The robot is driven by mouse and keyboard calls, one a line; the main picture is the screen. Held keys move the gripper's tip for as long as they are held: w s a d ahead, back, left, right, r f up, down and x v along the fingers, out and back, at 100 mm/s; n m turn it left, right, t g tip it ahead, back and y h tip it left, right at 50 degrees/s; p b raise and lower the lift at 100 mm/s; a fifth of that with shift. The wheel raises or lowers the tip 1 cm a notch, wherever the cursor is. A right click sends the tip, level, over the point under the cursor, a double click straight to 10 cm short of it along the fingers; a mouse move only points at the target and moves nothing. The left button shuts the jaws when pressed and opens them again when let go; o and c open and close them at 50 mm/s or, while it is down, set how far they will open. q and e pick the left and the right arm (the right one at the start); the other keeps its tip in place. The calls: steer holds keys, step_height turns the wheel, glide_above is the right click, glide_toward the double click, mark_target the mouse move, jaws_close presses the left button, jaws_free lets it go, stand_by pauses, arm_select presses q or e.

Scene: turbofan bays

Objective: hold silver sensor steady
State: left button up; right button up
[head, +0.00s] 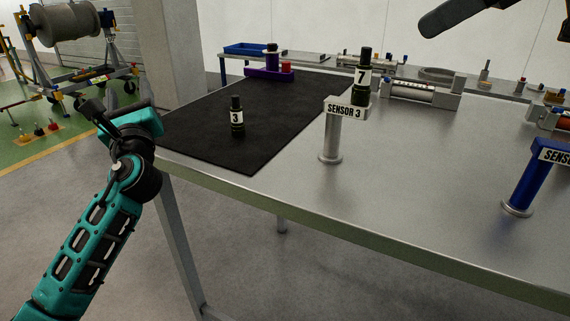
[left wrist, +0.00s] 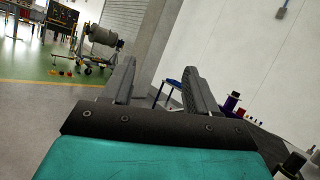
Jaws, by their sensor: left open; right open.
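The silver sensor post (head: 331,143), labelled SENSOR 3, stands upright on the metal table. A black cylinder marked 7 (head: 363,88) is upright at the right end of its label plate; I cannot tell whether it rests on it or behind it. My left gripper (head: 103,104) is open and empty, left of the table and well apart from the post. Its two spread fingers show in the left wrist view (left wrist: 158,88).
A black mat (head: 270,125) covers the table's left part, with a black cylinder marked 3 (head: 237,117) on it. A blue sensor post (head: 528,187) stands at right. A purple holder (head: 268,73), a blue tray (head: 245,49) and a silver cylinder fixture (head: 415,92) are further back.

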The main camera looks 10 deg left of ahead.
arm_select(q)
steer(key=s+d+r+m+t+h, duration=0.25)
steer(key=d+r+t+h, duration=0.2)
steer(key=d+r, duration=0.7)
steer(key=m+g+h, duration=0.5)
steer(key=m+h, duration=0.3)
steer(key=h, duration=0.2)
glide_toward(334, 129)
steer(key=shift+w+a+f, duration=0.25)
steer(key=shift+a+f, duration=0.1)
steer(key=shift+a, duration=0.1)
steer(key=shift+d+f+g, duration=0.15)
steer(key=shift+d+g, duration=0.15)
steer(key=shift+g, duration=0.05)
steer(key=w, duration=0.4)
steer(key=w+d, duration=0.1)
steer(key=w, duration=0.7)
steer(key=shift+w+d, duration=0.2)
steer(key=shift+w, duration=0.1)
steer(key=shift+c, duration=0.2)
